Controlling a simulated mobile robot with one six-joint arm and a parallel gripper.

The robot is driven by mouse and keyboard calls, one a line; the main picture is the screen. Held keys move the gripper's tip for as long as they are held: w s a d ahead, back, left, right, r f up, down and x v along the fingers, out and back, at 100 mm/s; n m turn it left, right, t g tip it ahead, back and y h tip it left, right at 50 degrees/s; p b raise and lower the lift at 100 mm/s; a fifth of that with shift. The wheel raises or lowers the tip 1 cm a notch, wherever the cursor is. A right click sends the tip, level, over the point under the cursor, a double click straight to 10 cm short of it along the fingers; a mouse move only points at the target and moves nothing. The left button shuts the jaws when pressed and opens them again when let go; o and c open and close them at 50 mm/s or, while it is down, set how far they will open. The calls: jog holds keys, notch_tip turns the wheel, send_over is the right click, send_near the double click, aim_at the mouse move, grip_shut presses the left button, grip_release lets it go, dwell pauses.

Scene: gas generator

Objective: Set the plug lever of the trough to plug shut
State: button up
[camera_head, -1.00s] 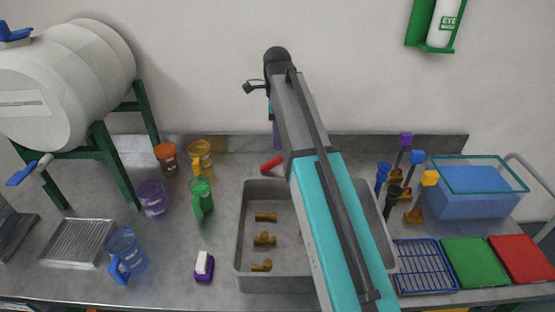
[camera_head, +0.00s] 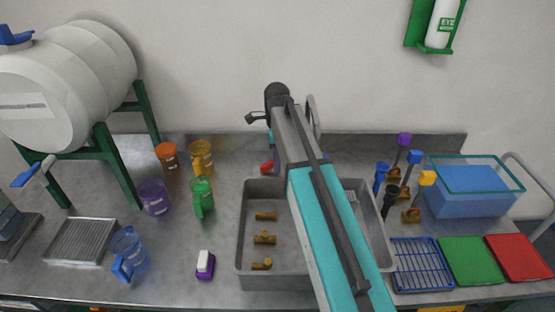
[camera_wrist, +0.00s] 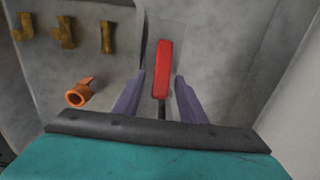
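The grey trough (camera_head: 244,230) stands on the bench in the middle of the head view, partly covered by my arm. The red plug lever (camera_head: 267,167) shows at its back edge, half hidden by my arm. In the wrist view the red lever (camera_wrist: 163,68) lies lengthwise in front of my gripper (camera_wrist: 158,84). The gripper's two purple fingers are open, one to each side of the lever's near end, with a gap on both sides. I cannot tell the height between fingertips and lever.
Brass fittings (camera_head: 265,239) lie in the trough. An orange part (camera_wrist: 80,92) shows left of the fingers in the wrist view. Coloured jugs (camera_head: 202,196) stand left of the trough, upright tools (camera_head: 390,200) and a blue-filled tank (camera_head: 470,192) right. The wall is close behind.

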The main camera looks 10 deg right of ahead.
jog(key=shift+f, duration=0.1)
grip_shut()
jog(key=shift+d, duration=0.15)
